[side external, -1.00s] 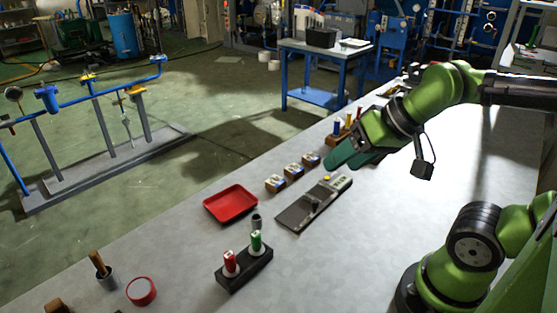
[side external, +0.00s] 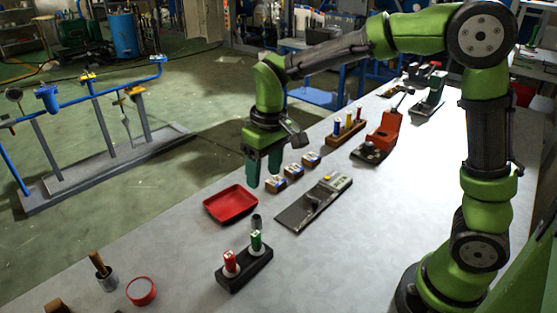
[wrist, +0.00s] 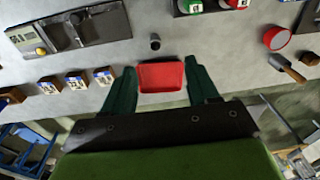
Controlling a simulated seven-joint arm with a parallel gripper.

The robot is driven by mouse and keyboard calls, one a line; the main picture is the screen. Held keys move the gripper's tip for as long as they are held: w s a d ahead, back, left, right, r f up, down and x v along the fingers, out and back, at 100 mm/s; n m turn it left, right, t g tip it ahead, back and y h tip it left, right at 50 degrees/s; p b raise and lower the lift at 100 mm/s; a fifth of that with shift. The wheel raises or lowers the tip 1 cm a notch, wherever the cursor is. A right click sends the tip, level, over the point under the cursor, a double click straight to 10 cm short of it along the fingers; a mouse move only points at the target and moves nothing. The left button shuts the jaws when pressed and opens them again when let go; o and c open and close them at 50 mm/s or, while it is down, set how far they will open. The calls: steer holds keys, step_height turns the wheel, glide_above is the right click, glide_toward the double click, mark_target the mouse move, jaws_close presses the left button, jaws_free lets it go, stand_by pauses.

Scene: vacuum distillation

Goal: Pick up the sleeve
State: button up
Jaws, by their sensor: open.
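The sleeve appears to be a small dark grey hollow cylinder (side external: 256,221), standing upright on the grey bench behind the two-bottle block. It also shows in the wrist view (wrist: 155,42), beyond the red tray and clear of the fingers. My gripper (side external: 264,178) points down above the bench, higher than the sleeve and farther back. In the wrist view my gripper (wrist: 160,70) has its two green fingers spread apart with nothing held between them. The red tray (wrist: 161,76) shows between the fingers, below them.
The red tray (side external: 231,204) lies left of the sleeve. A black block (side external: 245,270) with a red and a green bottle stands close in front of it. A flat grey device (side external: 314,203) lies to its right. Several small boxes (side external: 293,170) line the bench behind.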

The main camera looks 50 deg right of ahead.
steer(key=w+f+n, duration=0.1)
steer(key=w, duration=0.2)
glide_above(256, 217)
steer(key=shift+n+g+h, duration=0.3)
steer(key=shift+g, duration=0.1)
steer(key=f, duration=1)
steer(key=shift+s+a+f, duration=0.1)
steer(key=shift+a+f, duration=0.2)
steer(key=shift+f, duration=0.05)
steer(key=shift+d+f, duration=0.2)
steer(key=shift+f, duration=1.15)
steer(key=shift+d+f, duration=0.15)
steer(key=shift+f, duration=1.15)
jaws_close()
